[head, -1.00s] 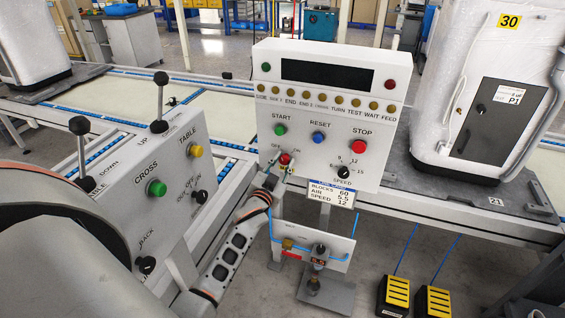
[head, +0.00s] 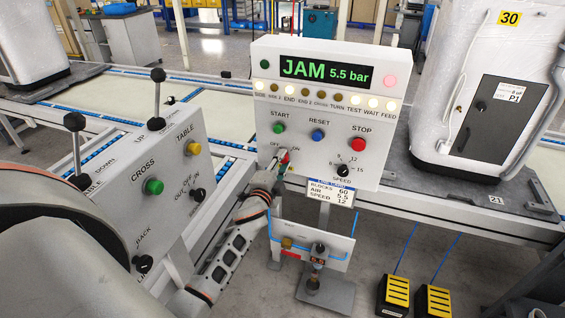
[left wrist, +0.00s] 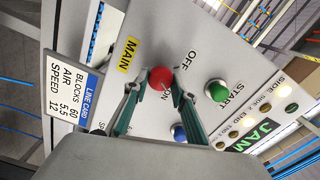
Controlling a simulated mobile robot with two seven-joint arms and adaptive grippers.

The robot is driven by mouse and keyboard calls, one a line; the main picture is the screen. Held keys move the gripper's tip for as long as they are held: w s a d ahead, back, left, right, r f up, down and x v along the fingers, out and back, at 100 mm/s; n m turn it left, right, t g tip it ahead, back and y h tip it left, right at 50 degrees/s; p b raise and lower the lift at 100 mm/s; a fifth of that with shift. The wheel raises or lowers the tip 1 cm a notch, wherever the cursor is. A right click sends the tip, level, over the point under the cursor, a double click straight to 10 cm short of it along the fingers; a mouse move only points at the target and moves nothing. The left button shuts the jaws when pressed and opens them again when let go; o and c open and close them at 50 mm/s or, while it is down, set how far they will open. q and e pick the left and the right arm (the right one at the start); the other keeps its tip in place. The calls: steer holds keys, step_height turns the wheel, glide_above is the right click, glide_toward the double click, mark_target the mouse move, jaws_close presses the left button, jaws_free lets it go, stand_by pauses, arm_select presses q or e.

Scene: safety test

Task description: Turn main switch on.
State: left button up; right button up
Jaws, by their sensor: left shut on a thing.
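The main switch is a red knob (left wrist: 161,78) below the yellow MAIN label (left wrist: 127,55) in the left wrist view, with OFF and ON printed beside it. In the head view the switch (head: 284,155) is small and partly hidden at the lower left of the white control panel (head: 262,110). My left gripper (head: 280,163) is at the switch; in the left wrist view its two fingers (left wrist: 157,90) are shut on the red knob, one on each side. The panel display (head: 326,73) is lit and reads JAM 5.5 bar. My right gripper is not in view.
Green START (head: 278,128), blue RESET (head: 318,137) and red STOP (head: 358,144) buttons are above and right of the switch. A second panel (head: 140,215) with levers stands at left. A line card (head: 331,193) hangs below the main panel.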

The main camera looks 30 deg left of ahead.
arm_select(q)
steer(key=shift+f+m, duration=0.1)
steer(key=shift+m, duration=1.4)
steer(key=o, duration=1.1)
steer(key=v, duration=1.2)
